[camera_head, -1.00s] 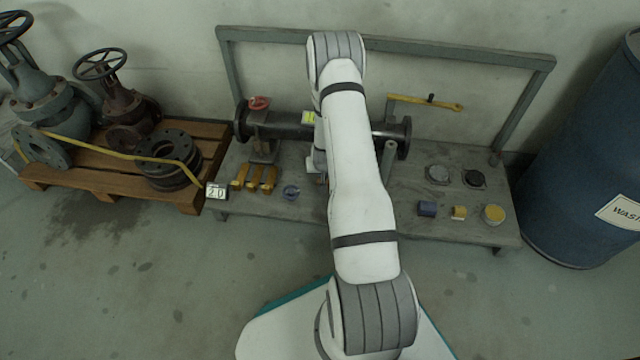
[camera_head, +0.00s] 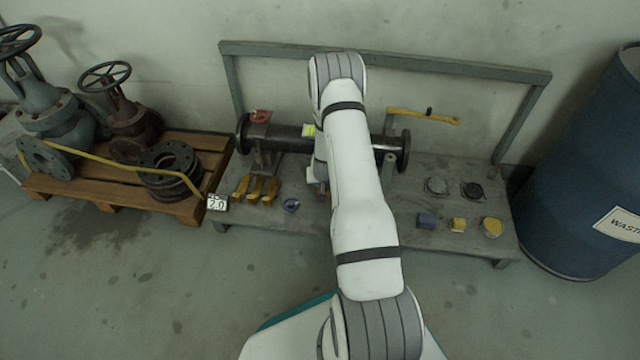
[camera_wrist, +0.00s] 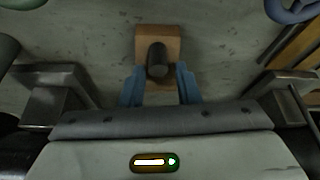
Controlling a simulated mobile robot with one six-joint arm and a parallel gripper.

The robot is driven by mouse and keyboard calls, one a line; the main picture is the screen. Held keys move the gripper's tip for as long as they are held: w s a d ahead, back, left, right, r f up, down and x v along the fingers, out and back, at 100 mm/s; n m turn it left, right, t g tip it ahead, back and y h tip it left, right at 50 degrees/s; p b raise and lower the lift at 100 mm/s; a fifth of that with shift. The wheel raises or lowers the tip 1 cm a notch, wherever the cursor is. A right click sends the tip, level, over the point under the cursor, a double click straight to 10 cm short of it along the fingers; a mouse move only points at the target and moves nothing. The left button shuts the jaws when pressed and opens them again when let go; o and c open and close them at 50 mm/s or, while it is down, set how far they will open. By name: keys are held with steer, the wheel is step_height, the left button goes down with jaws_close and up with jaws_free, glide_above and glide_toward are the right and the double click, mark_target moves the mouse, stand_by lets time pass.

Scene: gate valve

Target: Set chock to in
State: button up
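A tan block with a dark round peg (camera_wrist: 157,60), which looks like the chock, lies straight ahead of my gripper in the wrist view. My gripper (camera_wrist: 160,88) has its two blue fingers apart, one on each side of the block's near end. I cannot tell whether either finger touches it. In the head view my white arm covers the block and most of the gripper.
A pallet (camera_head: 110,190) stands left, a blue drum (camera_head: 580,170) right.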

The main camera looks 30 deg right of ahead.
steer(key=p+v, duration=0.3)
steer(key=v, duration=0.4)
steer(key=shift+r, duration=0.35)
steer(key=shift+s, duration=0.1)
steer(key=shift+a+p, duration=0.1)
steer(key=shift+p, duration=0.2)
steer(key=s+a+r+n+y+p, duration=0.15)
steer(key=a+r+p, duration=0.35)
steer(key=r, duration=1)
steer(key=s+a+r+p, duration=0.2)
steer(key=r+p, duration=0.5)
steer(key=r, duration=0.7)
steer(key=s+a+r+n+p, duration=0.15)
steer(key=a+r+p, duration=0.3)
steer(key=r, duration=1.05)
steer(key=s+a+r+n+p, duration=0.1)
steer(key=s+a+r+p, duration=0.2)
steer(key=s+r+p, duration=0.6)
steer(key=s+a+r+n+g+p, duration=0.1)
steer(key=s+a+r+p, duration=0.2)
steer(key=s+r+p, duration=0.6)
steer(key=s+r, duration=0.5)
steer(key=r, duration=0.8)
steer(key=shift+a+r+g, duration=0.15)
steer(key=shift+r+g, duration=0.15)
steer(key=shift+r, duration=0.05)
